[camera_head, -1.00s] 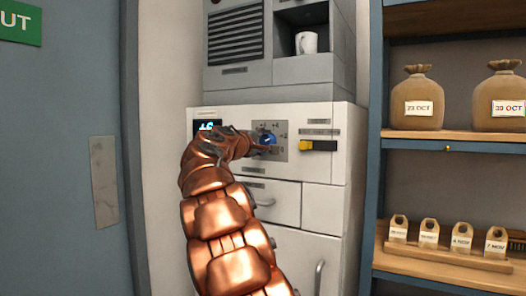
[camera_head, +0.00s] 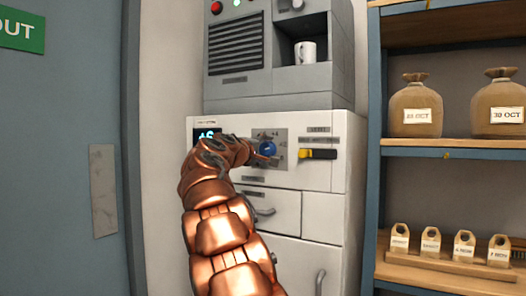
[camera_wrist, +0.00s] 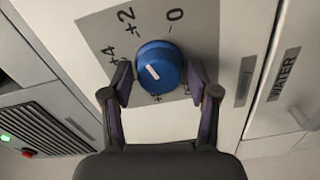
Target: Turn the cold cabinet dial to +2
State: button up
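The blue cold cabinet dial (camera_head: 267,149) is on a grey scale plate (camera_head: 279,134) on the white cabinet front. In the wrist view the dial (camera_wrist: 165,57) carries a short white mark, and +4, +2 and 0 are printed around it. Lower labels are partly hidden by my fingers. The display (camera_head: 207,134) beside the plate appears to read +6, partly covered by my arm. My gripper (camera_wrist: 160,80) is open around the dial, one finger on each side. Narrow gaps seem to show; firm contact cannot be made out.
A yellow-and-black handle (camera_head: 318,154) sits right of the dial. Drawers with handles are below. A grey machine with a white mug (camera_head: 305,52) stands on top. A shelf (camera_head: 460,149) with sacks and small tagged bags is at right; a blue-grey door (camera_head: 60,120) is at left.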

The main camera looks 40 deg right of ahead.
jog(key=shift+o, duration=0.7)
jog(key=shift+a, duration=0.1)
jog(key=shift+a+r, duration=0.1)
jog(key=shift+a, duration=0.4)
jog(key=v, duration=1.1)
jog(key=shift+s, duration=0.1)
